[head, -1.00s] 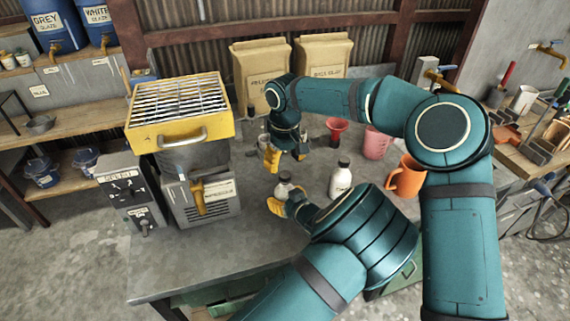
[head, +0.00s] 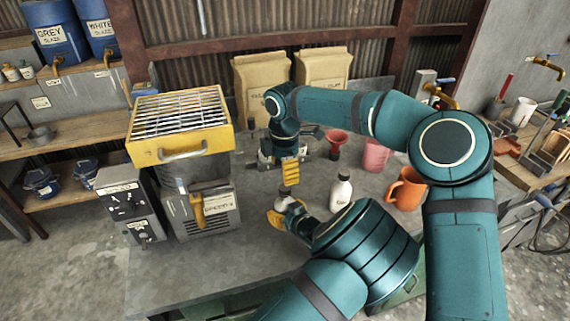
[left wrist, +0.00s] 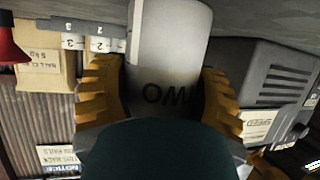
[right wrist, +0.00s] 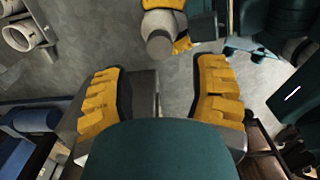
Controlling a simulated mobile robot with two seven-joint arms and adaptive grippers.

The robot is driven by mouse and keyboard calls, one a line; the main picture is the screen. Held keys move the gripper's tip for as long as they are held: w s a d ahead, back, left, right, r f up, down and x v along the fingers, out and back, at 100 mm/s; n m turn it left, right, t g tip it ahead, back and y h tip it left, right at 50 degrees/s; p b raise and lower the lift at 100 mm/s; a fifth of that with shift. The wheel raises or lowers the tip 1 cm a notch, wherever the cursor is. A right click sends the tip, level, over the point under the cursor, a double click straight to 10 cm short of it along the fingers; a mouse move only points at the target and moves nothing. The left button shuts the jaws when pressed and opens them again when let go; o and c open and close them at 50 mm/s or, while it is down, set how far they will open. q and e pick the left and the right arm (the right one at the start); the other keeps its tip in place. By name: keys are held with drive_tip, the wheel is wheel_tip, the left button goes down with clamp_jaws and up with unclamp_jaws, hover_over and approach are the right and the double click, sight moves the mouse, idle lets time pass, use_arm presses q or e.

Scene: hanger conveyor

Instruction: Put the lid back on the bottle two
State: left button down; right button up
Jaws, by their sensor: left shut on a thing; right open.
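Bottle two (left wrist: 168,50), pale grey with dark letters, stands between the yellow fingers of my left gripper (left wrist: 165,100), which is shut on it. In the head view the bottle (head: 284,198) is small, with my left gripper (head: 285,212) at its side, low over the table. My right gripper (head: 286,168) is behind and above the bottle. In the right wrist view my right gripper (right wrist: 165,100) is open with nothing between its fingers, and the bottle (right wrist: 162,25) shows at the top. I cannot make out a separate loose lid.
A white bottle with a dark top (head: 341,191) stands to the right. An orange mug (head: 405,190), a pink cup (head: 375,155) and a red funnel-like piece (head: 336,141) are near. A yellow-topped machine (head: 180,130) stands at left. The front left table (head: 190,270) is clear.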

sight(285, 187)
drive_tip(key=n, duration=0.5)
drive_tip(key=shift+r+n, duration=0.3)
drive_tip(key=shift+n, duration=0.1)
drive_tip(key=n, duration=0.3)
drive_tip(key=shift+r, duration=0.15)
drive_tip(key=n, duration=0.3)
drive_tip(key=shift+r+n, duration=0.2)
drive_tip(key=shift+n, duration=0.2)
drive_tip(key=n, duration=0.4)
drive_tip(key=shift+r+n, duration=0.2)
drive_tip(key=shift+n, duration=0.2)
drive_tip(key=shift+f, duration=4)
